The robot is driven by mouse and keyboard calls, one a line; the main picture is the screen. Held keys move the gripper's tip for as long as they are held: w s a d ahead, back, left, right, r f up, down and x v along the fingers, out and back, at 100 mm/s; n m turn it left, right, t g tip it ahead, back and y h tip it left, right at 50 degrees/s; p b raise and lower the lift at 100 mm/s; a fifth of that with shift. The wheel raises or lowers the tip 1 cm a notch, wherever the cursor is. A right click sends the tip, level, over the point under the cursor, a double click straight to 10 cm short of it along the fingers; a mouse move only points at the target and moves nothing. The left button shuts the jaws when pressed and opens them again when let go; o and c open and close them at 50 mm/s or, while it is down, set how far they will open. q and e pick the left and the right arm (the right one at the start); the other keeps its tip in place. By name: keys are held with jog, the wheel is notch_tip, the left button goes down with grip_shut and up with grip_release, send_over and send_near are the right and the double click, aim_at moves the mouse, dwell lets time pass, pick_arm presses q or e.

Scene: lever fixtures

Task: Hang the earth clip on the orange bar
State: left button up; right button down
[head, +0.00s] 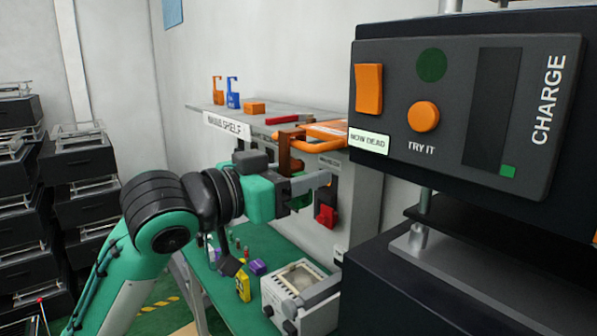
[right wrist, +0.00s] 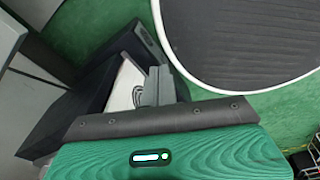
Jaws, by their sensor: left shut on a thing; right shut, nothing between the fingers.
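The orange bar (head: 322,147) sticks out from the front of the shelf unit, below the shelf top. My left gripper (head: 310,185) is shut just below and in front of the bar. It holds what looks like the earth clip, a brown upright piece (head: 284,155) whose upper end stands close to the bar's left end. Whether the clip touches the bar cannot be told; the fingers and gripper body hide part of it. In the right wrist view my right gripper (right wrist: 157,86) is shut and empty, away from the clip and bar.
A dark cabinet with a CHARGE panel (head: 465,110) stands close on the right. The shelf (head: 225,124) carries orange and blue hooked pieces and a red item. Below, a green bench (head: 230,290) holds a meter box (head: 300,298) and small parts. Black crates (head: 85,170) stack at left.

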pick_arm(q)
jog(key=o, duration=1)
jog(key=shift+o, duration=0.2)
